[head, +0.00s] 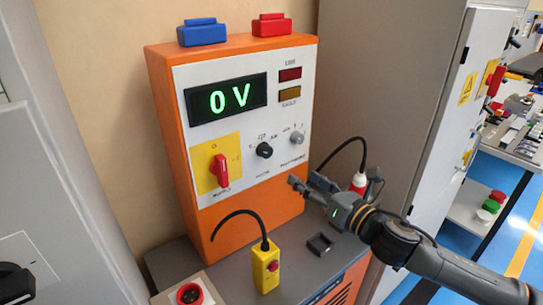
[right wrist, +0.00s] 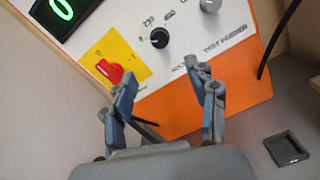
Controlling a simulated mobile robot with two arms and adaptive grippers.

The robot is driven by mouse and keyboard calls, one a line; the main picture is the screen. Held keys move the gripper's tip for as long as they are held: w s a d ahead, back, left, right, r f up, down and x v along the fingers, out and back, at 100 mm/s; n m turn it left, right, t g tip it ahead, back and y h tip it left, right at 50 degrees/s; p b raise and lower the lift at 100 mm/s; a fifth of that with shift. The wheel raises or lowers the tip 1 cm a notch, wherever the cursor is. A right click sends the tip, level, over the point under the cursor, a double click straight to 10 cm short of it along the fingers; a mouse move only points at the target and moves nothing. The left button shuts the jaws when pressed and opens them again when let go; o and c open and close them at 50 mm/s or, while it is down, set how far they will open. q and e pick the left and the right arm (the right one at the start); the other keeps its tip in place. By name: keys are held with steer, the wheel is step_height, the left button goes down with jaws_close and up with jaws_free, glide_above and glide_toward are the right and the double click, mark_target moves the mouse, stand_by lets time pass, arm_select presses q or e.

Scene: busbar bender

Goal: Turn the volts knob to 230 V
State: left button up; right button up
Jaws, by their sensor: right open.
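The orange bender panel (head: 185,165) has a white face and a display (head: 228,98) reading 0 V in green. The volts knob (head: 264,150) is a small black dial at the middle of the face; it also shows in the right wrist view (right wrist: 159,38), with 230 and 460 marked above it. My right gripper (head: 305,183) is open and empty, below and to the right of the knob, apart from the panel. In the right wrist view my right gripper (right wrist: 165,103) has its fingers spread below the knob. My left gripper is not in view.
A red supply switch (head: 220,170) on a yellow plate is left of the knob, and a grey knob (head: 297,137) is right of it. A yellow pendant box (head: 265,267) with a cable and a small black tray (head: 320,244) are on the grey top. A grey cabinet stands at right.

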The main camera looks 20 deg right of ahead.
mark_target(268, 154)
steer(key=p+x, duration=0.4)
steer(key=x, duration=0.8)
steer(key=shift+w+a, duration=0.1)
steer(key=shift+w, duration=0.05)
steer(key=shift+w+a+f+p, duration=0.1)
steer(key=shift+w+a+p, duration=0.2)
steer(key=shift+w, duration=0.35)
steer(key=shift+d, duration=0.1)
steer(key=c, duration=1.2)
steer(key=shift+o, duration=0.2)
